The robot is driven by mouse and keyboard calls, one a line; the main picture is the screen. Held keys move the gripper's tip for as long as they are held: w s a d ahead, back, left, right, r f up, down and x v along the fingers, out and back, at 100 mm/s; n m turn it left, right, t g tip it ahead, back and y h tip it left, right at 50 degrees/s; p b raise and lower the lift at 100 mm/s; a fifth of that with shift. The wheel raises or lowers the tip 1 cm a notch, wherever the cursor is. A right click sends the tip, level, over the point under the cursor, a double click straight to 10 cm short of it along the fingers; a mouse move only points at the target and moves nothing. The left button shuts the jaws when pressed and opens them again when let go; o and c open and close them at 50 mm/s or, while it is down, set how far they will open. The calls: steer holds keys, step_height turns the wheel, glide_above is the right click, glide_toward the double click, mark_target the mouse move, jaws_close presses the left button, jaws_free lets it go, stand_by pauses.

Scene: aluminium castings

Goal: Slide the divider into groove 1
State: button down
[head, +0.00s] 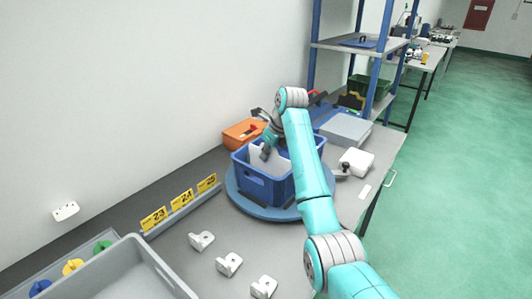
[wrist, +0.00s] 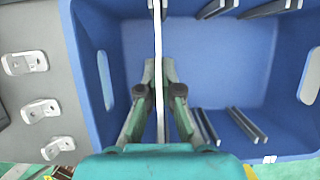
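The divider (wrist: 158,35) is a thin pale plate, seen edge-on in the wrist view and as a light panel (head: 268,160) in the head view. My gripper (wrist: 159,72) is shut on it, one finger on each side, over the blue crate (head: 263,188). The divider appears upright within the crate's outline; its lower edge is hidden. Paired grey rails form grooves on the crate's walls: two pairs show at the bottom (wrist: 204,127) and two at the top (wrist: 215,9) in the wrist view, right of the divider. I cannot read which is groove 1.
The crate stands on a round blue turntable (head: 240,203). White brackets (head: 228,264) lie on the bench in front. An orange bin (head: 243,133) is behind, a white box (head: 356,162) to the right. Yellow number signs (head: 181,198) and a grey tray (head: 115,268) are left.

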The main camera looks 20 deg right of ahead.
steer(key=shift+f, duration=1.35)
steer(key=c, duration=1.2)
jaws_free()
steer(key=shift+c, duration=0.2)
steer(key=v, duration=0.7)
steer(key=shift+r, duration=0.25)
steer(key=shift+s, duration=0.1)
